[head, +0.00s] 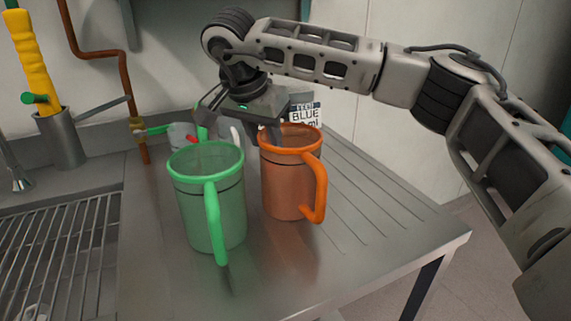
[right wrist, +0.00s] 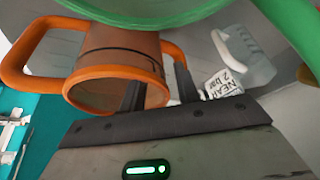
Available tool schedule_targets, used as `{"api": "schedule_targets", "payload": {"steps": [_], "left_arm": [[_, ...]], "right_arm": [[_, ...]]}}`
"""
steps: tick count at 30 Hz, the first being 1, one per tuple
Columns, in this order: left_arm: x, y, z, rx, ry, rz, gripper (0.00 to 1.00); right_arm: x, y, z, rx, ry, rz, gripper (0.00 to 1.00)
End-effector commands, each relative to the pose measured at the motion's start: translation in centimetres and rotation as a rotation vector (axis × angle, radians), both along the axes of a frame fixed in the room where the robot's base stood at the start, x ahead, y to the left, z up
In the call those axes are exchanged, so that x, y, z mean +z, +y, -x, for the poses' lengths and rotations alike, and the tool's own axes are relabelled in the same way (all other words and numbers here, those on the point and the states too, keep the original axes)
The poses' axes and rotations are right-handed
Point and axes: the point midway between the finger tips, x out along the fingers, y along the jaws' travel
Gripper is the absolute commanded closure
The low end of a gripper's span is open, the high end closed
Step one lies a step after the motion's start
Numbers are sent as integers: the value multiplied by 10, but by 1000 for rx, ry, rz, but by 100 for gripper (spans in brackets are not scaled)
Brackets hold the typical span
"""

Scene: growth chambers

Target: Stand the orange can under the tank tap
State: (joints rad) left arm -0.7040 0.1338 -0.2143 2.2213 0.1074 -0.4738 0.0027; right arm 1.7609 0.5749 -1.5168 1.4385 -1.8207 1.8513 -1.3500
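The orange can (head: 287,185), translucent with a handle on its right, stands upright on the steel worktop. It also shows in the right wrist view (right wrist: 121,47). My right gripper (head: 262,135) is over the far left part of its rim. In the right wrist view my gripper's two dark fingers (right wrist: 160,90) are apart, one overlapping the can's mouth and one beside its outer side; firm contact cannot be told. A brass tap (head: 137,128) on a copper pipe is at the back left; whether it is the tank tap is unclear. My left gripper is not in view.
A green can (head: 212,205) stands upright just left of the orange can, close to my right gripper. A sink drainer rack (head: 60,250) is at left. The worktop's ribbed right part (head: 385,215) is clear.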

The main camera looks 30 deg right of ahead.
Motion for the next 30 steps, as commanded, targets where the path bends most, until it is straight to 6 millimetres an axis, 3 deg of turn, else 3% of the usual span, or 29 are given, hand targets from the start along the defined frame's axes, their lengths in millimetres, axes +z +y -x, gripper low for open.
{"api": "schedule_targets", "payload": {"steps": [5,13,16,17,30], "left_arm": [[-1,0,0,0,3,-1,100],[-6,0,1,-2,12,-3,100],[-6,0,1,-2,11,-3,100],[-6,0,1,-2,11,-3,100],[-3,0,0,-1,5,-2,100]], "right_arm": [[-20,-8,-4,1,1,-1,68],[-22,-8,-5,1,0,0,68],[-22,-8,-5,1,0,0,96],[-22,-8,-5,1,0,0,100],[-18,-8,-5,2,-1,-1,100]]}}
